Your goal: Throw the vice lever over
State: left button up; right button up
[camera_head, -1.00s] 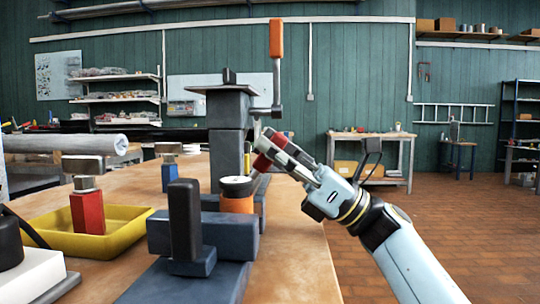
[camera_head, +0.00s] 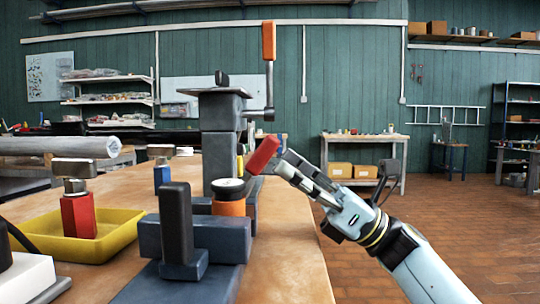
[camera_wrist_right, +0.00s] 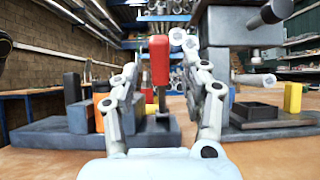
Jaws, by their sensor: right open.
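The vice lever's red handle (camera_head: 263,155) leans up to the right beside the dark grey column (camera_head: 220,145) in the head view. In the right wrist view the red handle (camera_wrist_right: 159,60) stands upright on a dark stem (camera_wrist_right: 162,100), in line with the gap between my fingers. My right gripper (camera_head: 282,160) is open and comes in from the right, one finger close to the handle. I see no grip on it. It also shows in the right wrist view (camera_wrist_right: 155,60). My left gripper is out of view.
An orange-handled crank (camera_head: 268,45) stands upright by the column's top plate. An orange cylinder (camera_head: 229,207) and a dark block (camera_head: 176,225) sit in front. A yellow tray (camera_head: 120,240) holds a red hex piece (camera_head: 78,215). Open floor lies to the right.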

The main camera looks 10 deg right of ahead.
jog(key=v, duration=0.7)
